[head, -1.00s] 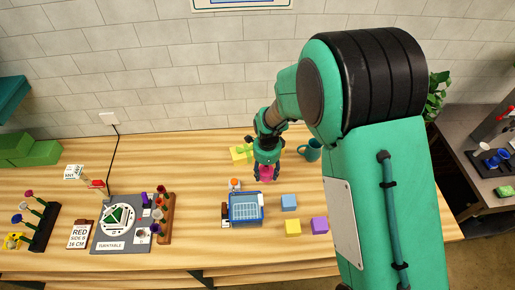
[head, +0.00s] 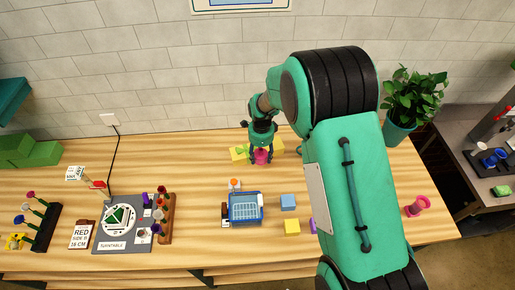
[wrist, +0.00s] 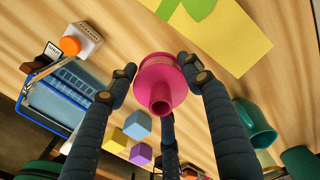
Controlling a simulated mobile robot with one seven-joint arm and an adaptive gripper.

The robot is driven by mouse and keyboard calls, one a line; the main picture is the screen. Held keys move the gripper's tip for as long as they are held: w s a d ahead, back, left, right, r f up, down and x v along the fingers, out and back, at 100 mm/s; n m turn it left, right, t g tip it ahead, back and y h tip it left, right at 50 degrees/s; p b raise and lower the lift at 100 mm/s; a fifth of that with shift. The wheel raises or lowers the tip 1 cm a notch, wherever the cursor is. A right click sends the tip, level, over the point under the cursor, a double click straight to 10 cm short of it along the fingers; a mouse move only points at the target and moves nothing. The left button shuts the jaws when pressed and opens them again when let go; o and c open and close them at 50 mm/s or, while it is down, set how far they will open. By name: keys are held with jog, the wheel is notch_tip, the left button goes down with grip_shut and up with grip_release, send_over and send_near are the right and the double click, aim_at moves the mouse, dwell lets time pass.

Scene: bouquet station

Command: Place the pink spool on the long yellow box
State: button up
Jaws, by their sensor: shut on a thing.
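The pink spool (head: 261,157) is held between the dark fingers of my gripper (head: 260,151). In the wrist view the spool (wrist: 160,72) sits between the fingertips, its round flange and hollow core facing the camera. The long yellow box (head: 238,154) lies at the back of the table, partly hidden behind my gripper, with a green shape on top. In the wrist view the box (wrist: 232,45) is at the top right, apart from the spool in the picture. I cannot tell the spool's height above the table.
A blue basket (head: 259,221) stands in front, with a blue cube (head: 288,202) and a yellow cube (head: 292,226) to its right. A teal mug (wrist: 259,125) is near the gripper. A pink flared object (head: 417,205) and a potted plant (head: 411,97) stand at the right.

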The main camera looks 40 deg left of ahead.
jog(key=shift+w+a+f+p, duration=0.1)
jog(key=shift+w+a+p, duration=0.1)
jog(key=shift+w+a, duration=0.6)
jog(key=shift+w+a+f+p, duration=0.15)
jog(key=shift+w+a, duration=0.45)
jog(key=shift+a, duration=0.45)
jog(key=shift+w+a+f+p, duration=0.1)
jog(key=shift+w+a+p, duration=0.1)
jog(key=shift+w+a, duration=0.6)
jog(key=shift+s+a, duration=0.1)
jog(key=shift+f, duration=0.1)
jog(key=shift+f+p, duration=0.5)
jog(key=shift+f, duration=1.15)
jog(key=shift+f, duration=0.2)
jog(key=o, duration=1.2)
jog(key=shift+r, duration=0.25)
